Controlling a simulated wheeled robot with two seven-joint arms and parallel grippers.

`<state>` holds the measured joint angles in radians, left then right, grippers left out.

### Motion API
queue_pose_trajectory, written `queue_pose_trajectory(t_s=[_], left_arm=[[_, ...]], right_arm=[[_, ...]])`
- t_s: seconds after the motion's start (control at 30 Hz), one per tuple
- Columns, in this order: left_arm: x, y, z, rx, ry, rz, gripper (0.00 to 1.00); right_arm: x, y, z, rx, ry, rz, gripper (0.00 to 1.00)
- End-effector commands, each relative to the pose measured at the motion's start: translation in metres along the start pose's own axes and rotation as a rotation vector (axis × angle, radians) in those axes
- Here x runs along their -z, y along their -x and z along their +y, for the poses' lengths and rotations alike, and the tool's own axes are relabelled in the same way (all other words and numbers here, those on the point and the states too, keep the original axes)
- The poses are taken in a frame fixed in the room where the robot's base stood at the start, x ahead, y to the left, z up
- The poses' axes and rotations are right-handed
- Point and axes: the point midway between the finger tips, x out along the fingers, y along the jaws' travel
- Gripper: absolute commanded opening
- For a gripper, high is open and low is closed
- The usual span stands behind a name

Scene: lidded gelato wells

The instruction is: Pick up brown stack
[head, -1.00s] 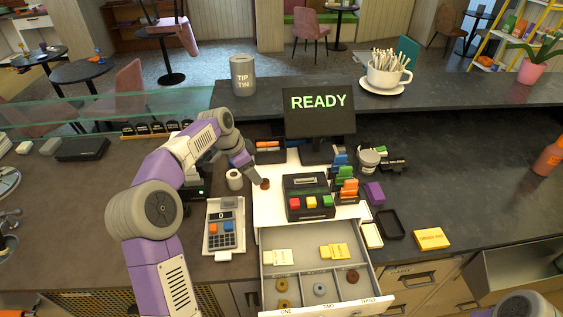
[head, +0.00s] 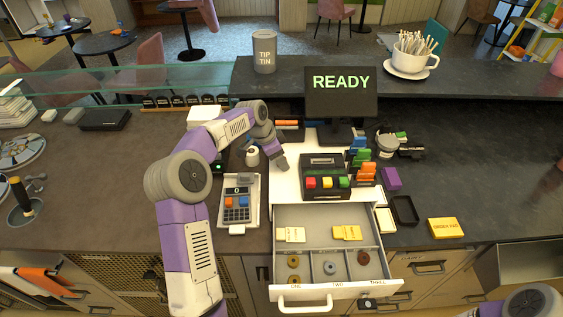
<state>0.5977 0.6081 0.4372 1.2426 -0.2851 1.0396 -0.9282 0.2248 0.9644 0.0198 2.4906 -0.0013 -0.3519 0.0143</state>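My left gripper (head: 281,164) points down at the white mat (head: 284,188), left of the black box with coloured buttons. Its fingers are too small and covered to show whether they are open or shut. The small brown stack that stood on the mat does not show now; the gripper covers that place, and I cannot tell whether it is held. Another brown disc piece (head: 363,257) lies in the drawer's compartment marked three. My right gripper is out of view.
The open drawer (head: 336,213) holds yellow cards, brass-coloured rings and a grey ring. A card terminal (head: 238,203) and a small white cup (head: 252,157) stand left of the mat. A screen reading READY (head: 341,103) stands behind.

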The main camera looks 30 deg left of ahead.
Motion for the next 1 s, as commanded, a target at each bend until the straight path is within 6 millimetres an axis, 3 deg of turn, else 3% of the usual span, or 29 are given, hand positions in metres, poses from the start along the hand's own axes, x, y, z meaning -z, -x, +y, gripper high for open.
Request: queue_pose_trajectory(t_s=[0.07, 0.37, 0.67, 1.0], left_arm=[[0.000, 0.000, 0.000, 0.000, 0.000, 0.000, 0.48], [0.000, 0.000, 0.000, 0.000, 0.000, 0.000, 0.02], [0.003, 0.006, 0.000, 0.002, 0.000, 0.001, 0.01], [0.028, 0.065, -0.001, 0.003, -0.001, 0.002, 0.01]], right_arm=[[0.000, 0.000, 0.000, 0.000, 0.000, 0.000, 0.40], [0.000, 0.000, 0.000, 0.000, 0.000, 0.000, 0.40], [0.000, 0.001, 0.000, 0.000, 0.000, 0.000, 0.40], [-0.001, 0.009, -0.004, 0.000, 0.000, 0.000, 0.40]])
